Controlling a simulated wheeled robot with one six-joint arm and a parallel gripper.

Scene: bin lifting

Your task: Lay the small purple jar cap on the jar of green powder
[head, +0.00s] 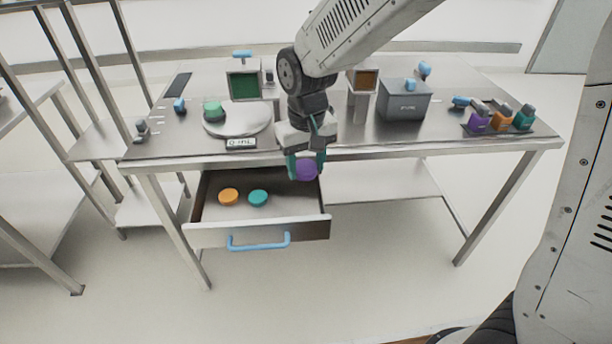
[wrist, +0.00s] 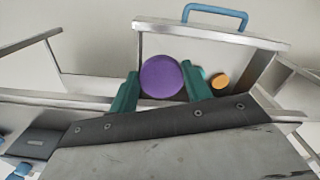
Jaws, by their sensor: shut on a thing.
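The small purple jar cap (head: 306,171) is held between the green fingers of my gripper (head: 306,165), over the right part of the open drawer. In the wrist view the purple cap (wrist: 161,76) shows as a round disc between the two fingertips of my gripper (wrist: 163,84). A jar of green powder (head: 213,112) stands on a round pale plate (head: 240,122) on the table, to the left of my arm. Its top looks green; finer detail is too small to tell.
The open drawer (head: 215,234) with a blue handle holds an orange cap (head: 228,197) and a teal cap (head: 258,198). On the table are a green-fronted box (head: 244,86), a grey box (head: 404,102) and several coloured bottles (head: 502,120) at right.

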